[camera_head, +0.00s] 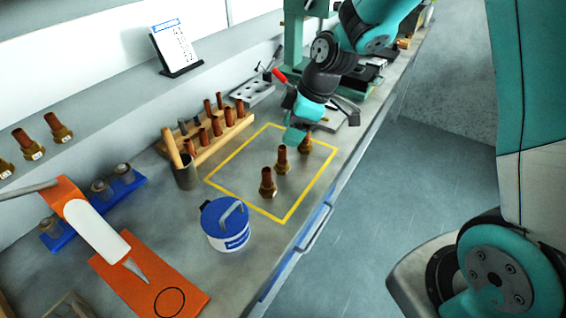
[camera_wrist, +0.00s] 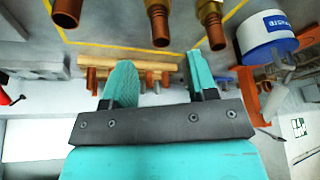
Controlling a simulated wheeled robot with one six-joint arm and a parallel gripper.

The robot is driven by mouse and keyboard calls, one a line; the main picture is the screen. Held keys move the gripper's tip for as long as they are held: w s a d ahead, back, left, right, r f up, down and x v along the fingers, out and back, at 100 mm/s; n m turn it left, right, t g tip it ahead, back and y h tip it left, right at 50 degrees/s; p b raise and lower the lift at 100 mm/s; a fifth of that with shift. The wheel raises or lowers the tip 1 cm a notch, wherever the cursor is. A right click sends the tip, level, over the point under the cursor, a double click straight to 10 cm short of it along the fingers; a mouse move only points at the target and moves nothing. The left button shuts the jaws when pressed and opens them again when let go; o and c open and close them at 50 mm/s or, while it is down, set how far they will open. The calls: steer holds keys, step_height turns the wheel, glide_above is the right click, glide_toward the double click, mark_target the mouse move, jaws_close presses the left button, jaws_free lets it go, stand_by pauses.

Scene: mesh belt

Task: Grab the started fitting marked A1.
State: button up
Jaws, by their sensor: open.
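Three copper-tube fittings with brass ends stand upright inside a yellow square on the bench: a near one (camera_head: 267,184), a middle one (camera_head: 283,160) and a far one (camera_head: 305,142). I can read no A1 mark on any of them. My gripper (camera_head: 296,132) is over the far end of the square, close to the far fitting and partly covering it. In the wrist view my gripper (camera_wrist: 158,78) has its two teal fingers apart with nothing held between them. Copper fittings (camera_wrist: 158,26) show beyond the fingertips along the top edge of that view.
A wooden rack (camera_head: 205,152) of copper tubes stands behind the square. A blue and white tub (camera_head: 226,226) is at its near side. Tagged fittings (camera_head: 57,128) stand on the shelf at left. An orange mat (camera_head: 125,283) lies in front. A list card (camera_head: 174,45) stands behind.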

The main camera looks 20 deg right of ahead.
mark_target(282, 147)
steer(key=shift+p+x, duration=0.85)
steer(key=shift+x, duration=2.3)
steer(key=shift+c, duration=0.3)
jaws_close()
